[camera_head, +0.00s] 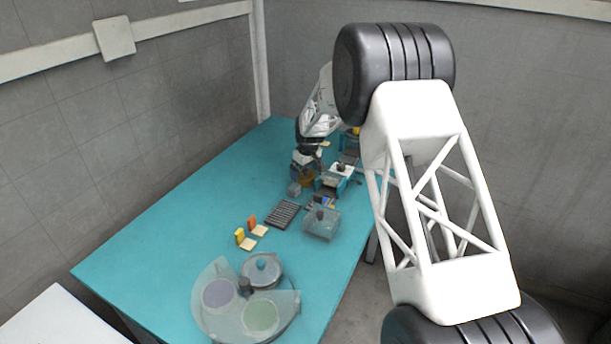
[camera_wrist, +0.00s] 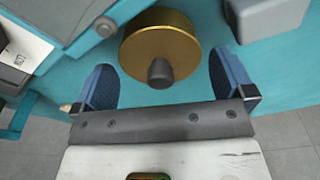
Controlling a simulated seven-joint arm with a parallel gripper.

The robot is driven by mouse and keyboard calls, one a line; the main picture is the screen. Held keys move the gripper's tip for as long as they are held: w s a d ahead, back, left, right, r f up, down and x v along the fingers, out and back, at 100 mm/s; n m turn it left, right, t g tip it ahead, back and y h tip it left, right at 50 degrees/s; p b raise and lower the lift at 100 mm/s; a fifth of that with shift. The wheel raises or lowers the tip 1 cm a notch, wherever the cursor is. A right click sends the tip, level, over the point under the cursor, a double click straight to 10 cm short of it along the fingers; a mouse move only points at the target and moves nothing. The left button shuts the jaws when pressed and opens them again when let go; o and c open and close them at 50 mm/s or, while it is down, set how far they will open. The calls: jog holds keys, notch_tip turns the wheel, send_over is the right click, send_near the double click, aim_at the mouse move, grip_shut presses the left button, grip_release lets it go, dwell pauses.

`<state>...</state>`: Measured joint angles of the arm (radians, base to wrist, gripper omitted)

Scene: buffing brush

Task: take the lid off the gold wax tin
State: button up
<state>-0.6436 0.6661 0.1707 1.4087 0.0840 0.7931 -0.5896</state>
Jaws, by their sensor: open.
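The gold wax tin (camera_wrist: 150,42) is round, with a dark knob (camera_wrist: 160,72) on its top, and shows at the top middle of the wrist view. The gold top looks closed, but I cannot make out a seam between lid and tin. My gripper (camera_wrist: 162,68) is open, with one blue-padded finger on each side of the tin and the knob between them. I see no contact. In the head view the tin (camera_head: 307,182) is small and partly hidden below my gripper (camera_head: 305,168).
A grey block (camera_wrist: 270,16) stands close right of the tin in the wrist view; a grey-and-teal fixture (camera_wrist: 75,18) is at left. On the teal table (camera_head: 175,230) are a dark grid tray (camera_head: 283,213), a clear box (camera_head: 321,223) and a round divided container (camera_head: 215,318). The table's left side is clear.

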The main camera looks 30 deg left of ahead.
jog(key=shift+c, duration=0.3)
jog(key=c, duration=0.7)
jog(key=shift+r, duration=5)
